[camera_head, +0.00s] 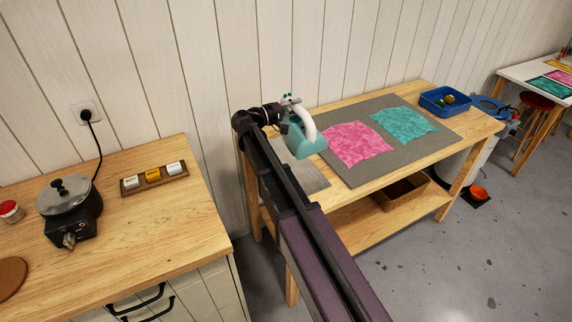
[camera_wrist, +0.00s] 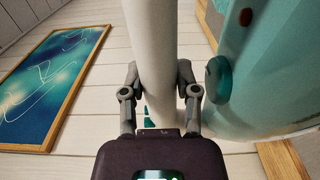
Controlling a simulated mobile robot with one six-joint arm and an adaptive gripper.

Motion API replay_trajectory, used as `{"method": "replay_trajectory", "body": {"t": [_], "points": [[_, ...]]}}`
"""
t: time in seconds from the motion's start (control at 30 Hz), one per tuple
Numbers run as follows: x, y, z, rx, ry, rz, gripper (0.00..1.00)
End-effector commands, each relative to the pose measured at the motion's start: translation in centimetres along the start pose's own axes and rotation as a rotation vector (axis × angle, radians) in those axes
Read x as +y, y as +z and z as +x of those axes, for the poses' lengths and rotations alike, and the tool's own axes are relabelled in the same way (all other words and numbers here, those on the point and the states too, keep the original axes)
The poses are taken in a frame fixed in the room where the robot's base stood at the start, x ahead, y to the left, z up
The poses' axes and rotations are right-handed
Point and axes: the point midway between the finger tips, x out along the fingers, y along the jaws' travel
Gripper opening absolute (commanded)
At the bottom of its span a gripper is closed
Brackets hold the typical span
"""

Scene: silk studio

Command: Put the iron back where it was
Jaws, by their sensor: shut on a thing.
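The iron (camera_head: 301,143) has a teal body and a white curved handle. It is over the left end of the wooden work table, near the grey plate (camera_head: 312,180) and the left edge of the grey mat; I cannot tell whether it touches anything below. My gripper (camera_head: 290,101) is shut on the iron's handle. In the wrist view my gripper's fingers (camera_wrist: 158,92) sit on both sides of the white handle, with the teal body of the iron (camera_wrist: 268,75) at the right. My arm hides part of the grey plate and the table's left end.
A grey mat (camera_head: 408,158) carries a pink cloth (camera_head: 358,144) and a teal cloth (camera_head: 404,125). A blue tray (camera_head: 432,106) stands at the table's far right. A left counter (camera_head: 150,230) holds a pot (camera_head: 68,197) and a block rack (camera_head: 154,181). A framed picture (camera_wrist: 50,85) hangs on the wall.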

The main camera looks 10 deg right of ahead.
Motion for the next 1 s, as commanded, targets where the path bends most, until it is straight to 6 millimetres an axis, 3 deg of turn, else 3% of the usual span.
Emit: {"method": "replay_trajectory", "body": {"t": [0.47,0.67,1.0], "points": [[-0.8,1.1,0.3,0.001,0.001,-0.002,0.00],[-2.6,3.5,1.3,0.003,-0.007,-0.007,0.00],[-6.7,9.6,3.4,0.006,-0.026,-0.017,0.00]]}}
